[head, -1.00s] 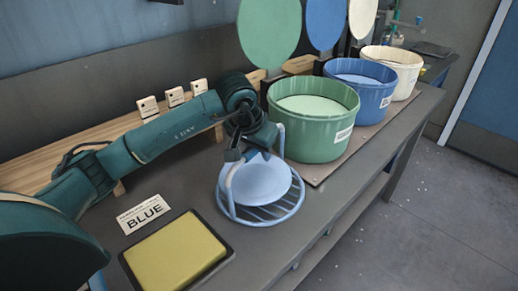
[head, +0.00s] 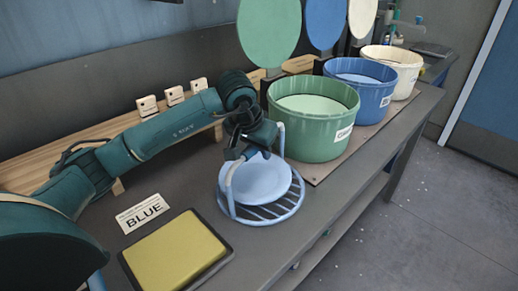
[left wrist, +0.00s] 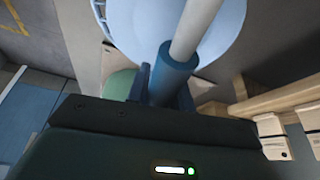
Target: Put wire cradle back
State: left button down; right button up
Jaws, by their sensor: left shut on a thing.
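The wire cradle (head: 268,214) is a light blue round wire frame with a barred base and tall upright wires. It is at the middle of the table, with a pale blue plate (head: 262,180) in it. My left gripper (head: 236,156) is shut on the cradle's upright handle at its upper left side. In the left wrist view, a blue sleeve with a grey rod, the cradle's handle (left wrist: 176,72), stands between the fingers (left wrist: 165,92), with the plate (left wrist: 215,25) beyond. Whether the base fully touches the table is hard to tell. My right gripper is not in view.
Green (head: 315,140), blue (head: 360,100) and cream (head: 402,68) tubs stand in a row right of and behind the cradle. A yellow pad in a black tray (head: 175,252) and a BLUE card (head: 143,212) lie at front left. Table space is bare right of the cradle.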

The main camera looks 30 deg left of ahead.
pick_arm(q)
jog(key=shift+s+f, duration=0.15)
jog(key=shift+f, duration=0.3)
jog(key=c, duration=1.4)
grip_release()
jog(key=shift+o, duration=1.3)
jog(key=shift+r, duration=0.1)
jog(key=shift+r, duration=0.25)
jog(key=v, duration=1.1)
jog(key=shift+r+b, duration=0.2)
jog(key=shift+b, duration=0.15)
jog(key=shift+s+r, duration=0.25)
jog(key=shift+r, duration=0.4)
